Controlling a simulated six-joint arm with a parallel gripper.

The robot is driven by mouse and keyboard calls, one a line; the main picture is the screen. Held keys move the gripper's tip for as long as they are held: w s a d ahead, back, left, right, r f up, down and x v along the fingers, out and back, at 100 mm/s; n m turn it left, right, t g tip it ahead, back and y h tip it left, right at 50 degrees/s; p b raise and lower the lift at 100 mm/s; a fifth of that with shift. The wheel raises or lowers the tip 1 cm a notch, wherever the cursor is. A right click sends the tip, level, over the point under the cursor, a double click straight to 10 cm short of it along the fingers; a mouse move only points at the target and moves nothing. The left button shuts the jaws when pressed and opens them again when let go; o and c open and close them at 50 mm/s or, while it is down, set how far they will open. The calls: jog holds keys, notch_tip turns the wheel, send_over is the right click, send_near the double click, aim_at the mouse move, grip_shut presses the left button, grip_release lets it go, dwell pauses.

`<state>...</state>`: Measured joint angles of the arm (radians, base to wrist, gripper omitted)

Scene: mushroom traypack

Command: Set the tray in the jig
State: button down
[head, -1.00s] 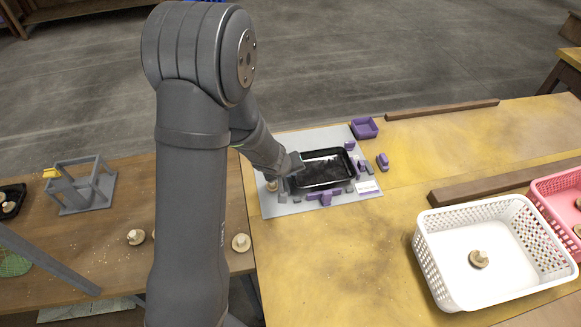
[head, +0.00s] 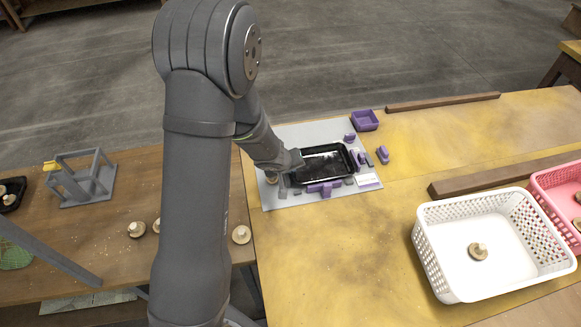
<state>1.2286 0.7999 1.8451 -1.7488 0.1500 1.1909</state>
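The black rectangular tray (head: 322,179) is over the grey jig plate (head: 285,202), among small purple and grey blocks. Its near rim is close to a purple block (head: 326,188) at the front, and its right end is beside more purple blocks (head: 358,158). I cannot tell whether it rests flat on the plate or is slightly above it. The tray looks empty of mushrooms. My gripper (head: 294,160) is at the tray's left rim, reaching in from the left. Its fingertips are too small and dark to show whether they close on the rim.
A purple box (head: 364,120) and a purple piece (head: 383,155) lie beside the plate. A white basket (head: 440,277) and pink basket (head: 550,187) stand right. Wooden strips (head: 443,102) cross the yellow table. A grey stand (head: 84,200) is left.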

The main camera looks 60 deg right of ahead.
jog(key=shift+f, duration=0.4)
jog(key=c, duration=1.6)
grip_release()
jog(key=shift+w+a, duration=0.1)
jog(key=shift+a, duration=0.05)
jog(key=v, duration=1.7)
jog(key=shift+r, duration=0.2)
jog(key=shift+x, duration=6.7)
jog(key=shift+r, duration=0.2)
